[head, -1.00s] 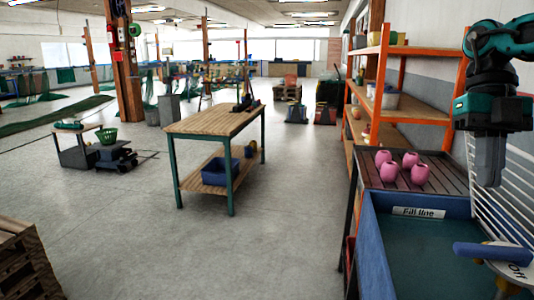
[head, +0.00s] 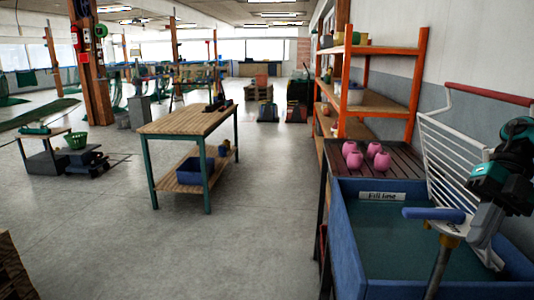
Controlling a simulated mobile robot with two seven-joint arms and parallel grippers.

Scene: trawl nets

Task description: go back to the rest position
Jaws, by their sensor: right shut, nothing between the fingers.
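My right gripper (head: 492,258) is at the right edge, pointing down over the right part of the blue tank (head: 345,245). It is shut and empty. It is just right of a blue-handled lever (head: 434,214) on a brass-coloured fitting, and in front of a white wire rack (head: 446,150). I cannot tell whether it touches the rack or the fitting. My left gripper is not in view.
Several pink floats (head: 352,160) sit on a slatted dark top (head: 400,165) behind the tank. An orange shelf unit (head: 345,85) stands behind that. A wooden workbench (head: 185,122) stands left of centre. Open grey floor (head: 200,260) lies in front of it.

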